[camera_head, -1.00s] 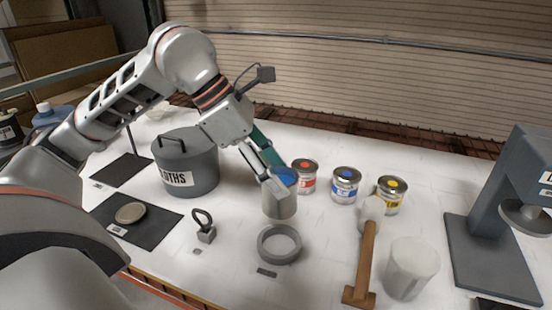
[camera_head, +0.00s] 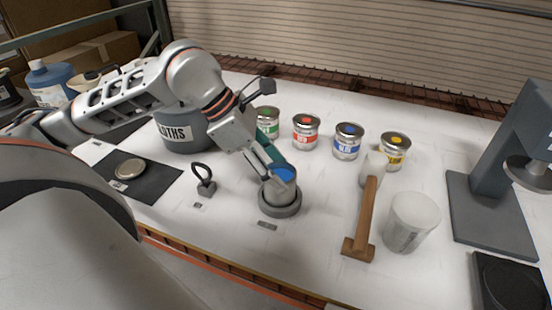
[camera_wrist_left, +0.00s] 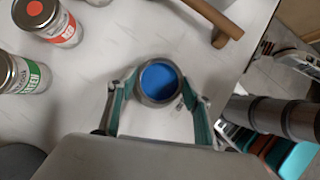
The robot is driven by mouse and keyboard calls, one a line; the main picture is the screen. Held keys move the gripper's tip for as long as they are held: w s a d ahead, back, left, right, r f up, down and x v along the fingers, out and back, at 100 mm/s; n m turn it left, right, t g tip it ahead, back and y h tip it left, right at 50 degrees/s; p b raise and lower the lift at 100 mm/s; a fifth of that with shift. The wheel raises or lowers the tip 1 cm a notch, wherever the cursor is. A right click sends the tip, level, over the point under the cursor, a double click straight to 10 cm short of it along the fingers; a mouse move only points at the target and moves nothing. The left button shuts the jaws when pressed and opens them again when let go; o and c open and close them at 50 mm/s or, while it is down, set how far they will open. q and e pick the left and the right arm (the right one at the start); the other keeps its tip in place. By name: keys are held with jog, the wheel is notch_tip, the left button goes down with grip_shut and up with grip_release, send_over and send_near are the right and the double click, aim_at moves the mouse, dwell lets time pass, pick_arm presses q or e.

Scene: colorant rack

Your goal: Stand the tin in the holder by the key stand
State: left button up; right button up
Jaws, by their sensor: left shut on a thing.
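The open tin (camera_head: 273,194) of blue paint is upright, with its lower end inside the dark ring-shaped holder (camera_head: 283,211). The ring's front wall hides the tin's base, so I cannot tell whether it rests on the bottom. My left gripper (camera_head: 281,176) reaches down from the upper left and is shut on the tin near its rim. In the left wrist view the tin's blue inside (camera_wrist_left: 160,80) shows between the fingers. The small key stand (camera_head: 206,187) with its dark loop stands left of the holder. My right gripper is not in view.
Colorant cans with green (camera_head: 267,122), red (camera_head: 306,131), blue (camera_head: 348,141) and yellow (camera_head: 394,151) labels stand behind. A grey pot (camera_head: 183,132) is behind my arm.

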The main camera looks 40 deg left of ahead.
pick_arm(q)
jog(key=shift+f, duration=0.55)
jog(key=shift+f, duration=0.1)
jog(key=o, duration=1.7)
jog(key=shift+a+r, duration=0.15)
jog(key=shift+r, duration=0.2)
jog(key=b+v, duration=0.1)
jog(key=v, duration=1)
jog(key=shift+s+r+b, duration=0.2)
jog(key=shift+r+b, duration=0.05)
jog(key=shift+b, duration=0.15)
